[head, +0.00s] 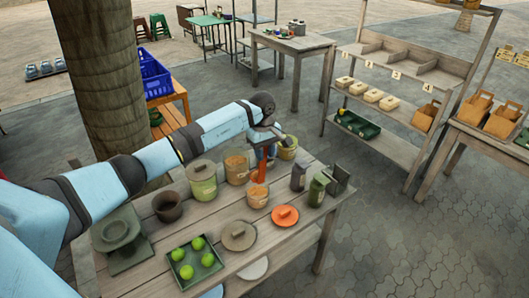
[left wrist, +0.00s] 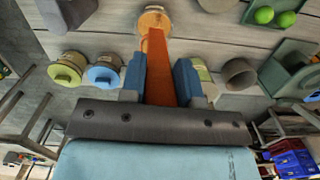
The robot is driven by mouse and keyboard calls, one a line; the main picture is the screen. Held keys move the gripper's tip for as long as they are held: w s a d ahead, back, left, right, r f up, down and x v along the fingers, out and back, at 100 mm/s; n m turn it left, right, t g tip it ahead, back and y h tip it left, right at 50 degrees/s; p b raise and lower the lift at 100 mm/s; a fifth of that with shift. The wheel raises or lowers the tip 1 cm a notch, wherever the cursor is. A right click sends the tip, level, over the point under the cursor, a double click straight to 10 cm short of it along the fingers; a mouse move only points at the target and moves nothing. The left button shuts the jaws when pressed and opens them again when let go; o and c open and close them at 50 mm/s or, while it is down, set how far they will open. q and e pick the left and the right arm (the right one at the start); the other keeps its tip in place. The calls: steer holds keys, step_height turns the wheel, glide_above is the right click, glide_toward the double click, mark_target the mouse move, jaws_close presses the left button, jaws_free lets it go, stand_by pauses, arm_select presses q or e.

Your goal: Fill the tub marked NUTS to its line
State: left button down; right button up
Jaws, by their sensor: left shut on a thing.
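My left gripper (head: 266,150) is shut on a long, flat orange tool (left wrist: 158,70), perhaps a scoop. The tool points down and shows orange in the head view (head: 262,172). Its far end meets or overlaps a small tub with tan contents (head: 257,198), also seen in the left wrist view (left wrist: 155,16); I cannot tell whether it is inside. An open tub with brownish contents (head: 237,166) stands behind it. A green tub (head: 203,186) and a yellow-green tub (head: 288,151) stand nearby. No NUTS marking or fill line is readable. My right gripper is not seen.
On the wooden table are a dark pot (head: 167,208), a grey-green scale (head: 122,232), a tray (head: 181,281) of green fruit, a brown lid (head: 239,237), an orange lid (head: 285,215) and dark packets (head: 318,190). A shelf unit (head: 385,124) stands at the back right.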

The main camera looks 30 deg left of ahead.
arm_select(q)
steer(key=shift+s+a+f+t, duration=0.25)
steer(key=shift+s+f+t, duration=0.05)
steer(key=shift+s+f, duration=0.1)
steer(key=s+a+f+t+h+b, duration=0.6)
steer(key=s+f+t+b, duration=0.4)
steer(key=b, duration=1.2)
steer(key=shift+s+a+m+t+b, duration=0.3)
steer(key=shift+s+t, duration=0.3)
steer(key=shift+s, duration=0.55)
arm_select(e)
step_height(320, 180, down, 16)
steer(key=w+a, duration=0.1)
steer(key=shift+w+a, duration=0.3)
arm_select(q)
steer(key=shift+r+h, duration=0.1)
steer(key=shift+h, duration=0.2)
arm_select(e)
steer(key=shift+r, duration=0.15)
arm_select(q)
steer(key=shift+r, duration=0.1)
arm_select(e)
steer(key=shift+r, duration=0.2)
